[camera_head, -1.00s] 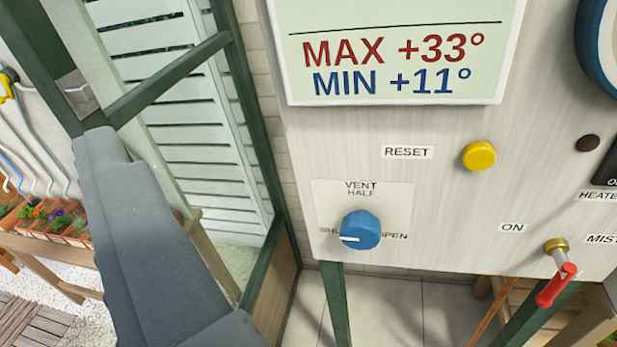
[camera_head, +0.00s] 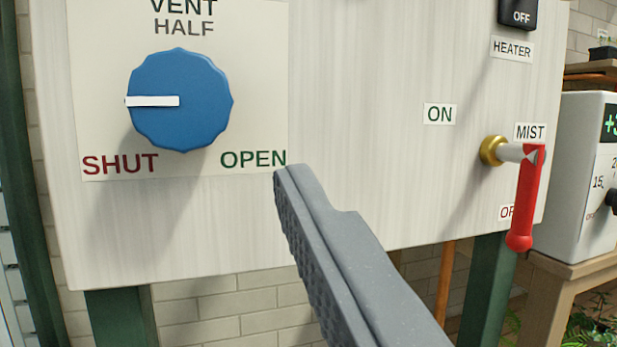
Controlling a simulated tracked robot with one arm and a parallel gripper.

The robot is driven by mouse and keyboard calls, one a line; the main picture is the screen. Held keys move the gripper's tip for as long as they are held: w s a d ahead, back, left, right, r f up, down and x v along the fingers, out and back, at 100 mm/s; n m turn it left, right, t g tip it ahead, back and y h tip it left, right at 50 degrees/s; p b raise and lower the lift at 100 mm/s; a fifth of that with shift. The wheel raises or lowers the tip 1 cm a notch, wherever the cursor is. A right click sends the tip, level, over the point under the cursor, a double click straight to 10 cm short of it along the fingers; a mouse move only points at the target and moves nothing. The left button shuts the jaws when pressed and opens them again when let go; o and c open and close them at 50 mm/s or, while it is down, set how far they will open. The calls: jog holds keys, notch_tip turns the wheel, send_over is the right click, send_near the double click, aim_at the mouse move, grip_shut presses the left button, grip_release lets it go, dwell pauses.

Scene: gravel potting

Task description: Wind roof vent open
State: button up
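The blue vent knob (camera_head: 180,101) is at upper left on the white panel. Its white pointer points straight left, between SHUT at lower left and HALF at the top. OPEN is printed at lower right of the knob. One grey finger of my gripper (camera_head: 325,240) reaches in from the lower right, its tip just below and right of the OPEN label. Its ribbed inner pad faces left and is bare, with nothing against it. The other finger is out of view. The visible finger is apart from the knob in the picture. The roof vent itself does not show.
To the right, the mist lever with a red handle (camera_head: 525,200) hangs down from a brass pivot, sticking out from the panel. The black heater switch (camera_head: 517,13) reads OFF. A white dial box (camera_head: 580,165) stands on a wooden stand at the right edge.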

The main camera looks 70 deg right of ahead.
aim_at(181, 116)
jog(key=x, duration=0.4)
jog(key=b+x, duration=0.1)
jog(key=x, duration=0.3)
jog(key=b+x, duration=0.1)
jog(key=x, duration=0.4)
jog(key=shift+s+d+f, duration=0.2)
jog(key=shift+d+f, duration=0.1)
jog(key=shift+d, duration=0.2)
